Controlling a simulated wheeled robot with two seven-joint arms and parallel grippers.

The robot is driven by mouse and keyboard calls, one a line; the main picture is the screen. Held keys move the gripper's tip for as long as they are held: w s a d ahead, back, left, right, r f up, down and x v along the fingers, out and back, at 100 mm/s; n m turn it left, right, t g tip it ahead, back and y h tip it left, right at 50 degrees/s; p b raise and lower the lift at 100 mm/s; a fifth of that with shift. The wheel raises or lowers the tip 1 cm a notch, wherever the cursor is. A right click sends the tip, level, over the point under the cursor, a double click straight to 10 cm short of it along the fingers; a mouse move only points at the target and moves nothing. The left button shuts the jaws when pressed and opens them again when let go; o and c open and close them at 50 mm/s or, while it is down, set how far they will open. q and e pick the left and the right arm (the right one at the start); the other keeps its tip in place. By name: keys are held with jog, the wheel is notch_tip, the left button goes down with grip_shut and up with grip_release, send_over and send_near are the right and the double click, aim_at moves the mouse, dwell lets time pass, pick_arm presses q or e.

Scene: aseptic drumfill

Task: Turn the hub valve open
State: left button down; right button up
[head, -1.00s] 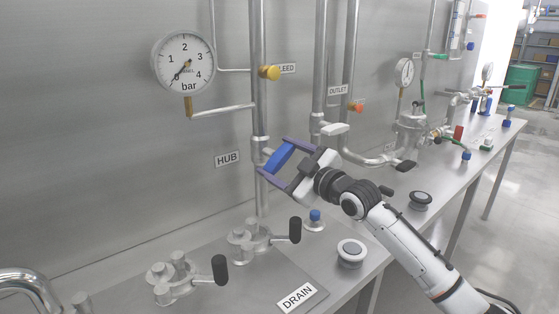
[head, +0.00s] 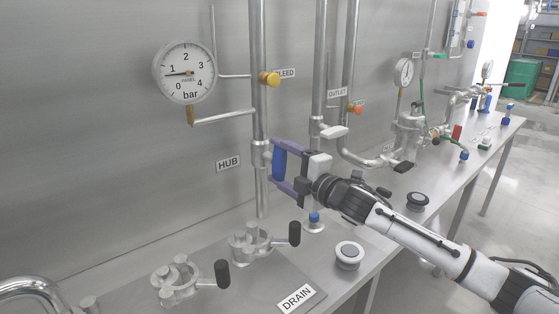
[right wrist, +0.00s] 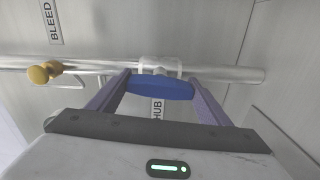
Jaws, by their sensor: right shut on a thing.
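The hub valve's blue handle (head: 279,164) sits on the vertical steel pipe just right of the HUB label (head: 228,163). The handle now stands about upright, in line with the pipe. My right gripper (head: 277,167) is shut on the handle, one purple finger at its upper end and one at its lower end. In the right wrist view the blue handle (right wrist: 160,88) lies between the two fingers, in front of the valve body (right wrist: 160,66). The panel gauge (head: 185,72) at upper left has its needle near 1 bar. My left gripper is not in view.
A yellow BLEED knob (head: 269,79) is above on the same pipe. An orange OUTLET knob (head: 354,108) and a white-grey handle (head: 334,132) are close right. Clamps with black handles (head: 294,233) and a blue-topped fitting (head: 314,218) stand below on the bench.

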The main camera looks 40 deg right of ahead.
jog(key=shift+f+n, duration=0.1)
jog(key=shift+n, duration=0.6)
jog(key=o, duration=1)
jog(key=shift+o, duration=0.2)
jog(key=shift+s, duration=0.15)
jog(key=s+b, duration=0.1)
jog(key=s, duration=0.9)
jog(key=shift+d+b, duration=0.3)
jog(key=shift+d, duration=0.05)
